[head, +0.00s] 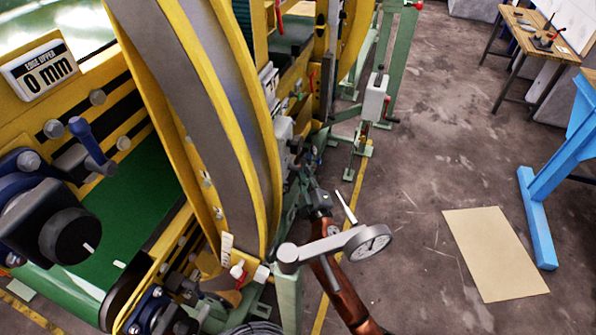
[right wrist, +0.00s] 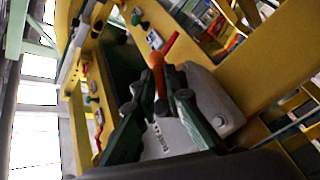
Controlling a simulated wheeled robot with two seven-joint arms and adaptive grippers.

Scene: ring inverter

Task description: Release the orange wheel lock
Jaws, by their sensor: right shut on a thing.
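In the right wrist view an orange lever with a rounded knob (right wrist: 155,61), likely the wheel lock's handle, stands up in front of a grey housing. My right gripper (right wrist: 160,92) has its dark green fingers on both sides of the lever's lower shaft and is shut on it. In the head view my right gripper (head: 301,165) is small and dark beside the machine, just right of the large yellow and grey ring (head: 215,110). The lever cannot be made out clearly there. My left gripper is not in view.
A green belt (head: 125,210) lies beneath. Cardboard (head: 496,253), a blue stand (head: 536,215) and a wooden table (head: 545,35) are at right. The floor between is clear.

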